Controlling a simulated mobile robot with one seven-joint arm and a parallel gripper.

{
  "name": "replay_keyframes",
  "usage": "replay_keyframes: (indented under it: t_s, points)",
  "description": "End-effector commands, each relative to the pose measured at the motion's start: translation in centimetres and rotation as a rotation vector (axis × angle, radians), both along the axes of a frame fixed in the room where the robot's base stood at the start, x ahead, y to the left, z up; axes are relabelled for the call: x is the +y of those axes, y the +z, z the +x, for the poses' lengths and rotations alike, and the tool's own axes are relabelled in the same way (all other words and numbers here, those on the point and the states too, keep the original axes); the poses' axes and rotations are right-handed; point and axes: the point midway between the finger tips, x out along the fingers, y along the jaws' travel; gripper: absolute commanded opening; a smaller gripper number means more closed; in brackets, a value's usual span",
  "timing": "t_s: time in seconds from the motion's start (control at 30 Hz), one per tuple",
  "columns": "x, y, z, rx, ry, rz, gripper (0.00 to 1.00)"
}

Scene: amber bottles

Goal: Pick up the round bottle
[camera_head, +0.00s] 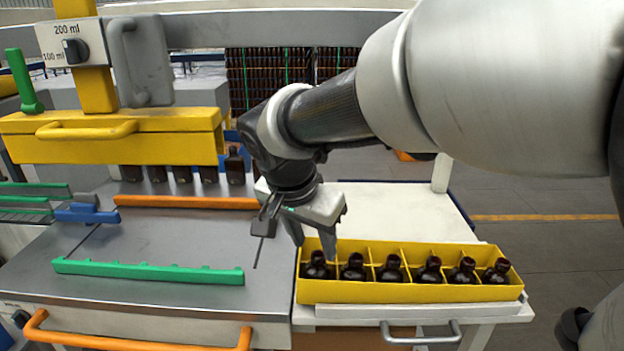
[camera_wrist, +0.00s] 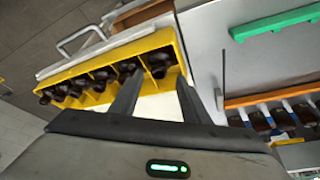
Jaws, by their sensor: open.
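Several dark round bottles stand upright in a row, one per compartment, in a yellow divided crate (camera_head: 410,292) at the right of the bench. The leftmost round bottle (camera_head: 317,267) is nearest my gripper (camera_head: 313,243). My gripper is open and empty, pointing down over the crate's left end, with its fingers behind and above that bottle. In the wrist view, the crate (camera_wrist: 105,58) lies beyond my fingers (camera_wrist: 157,82), and its end round bottle (camera_wrist: 158,64) shows just past the tips, apart from them.
More dark bottles (camera_head: 235,167) stand under a yellow filling machine (camera_head: 110,140) at the back left. An orange rail (camera_head: 185,202) and a green rail (camera_head: 148,271) cross the grey worktop. A white surface (camera_head: 400,212) behind the crate is clear.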

Motion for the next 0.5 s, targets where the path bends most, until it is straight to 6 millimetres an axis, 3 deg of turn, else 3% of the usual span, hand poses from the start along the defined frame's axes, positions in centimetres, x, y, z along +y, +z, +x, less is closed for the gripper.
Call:
replay_keyframes:
  t_s: [0.5]
  points:
    - [-1.1, -5.0, 1.9, 0.001, 0.001, -0.001, 0.42]
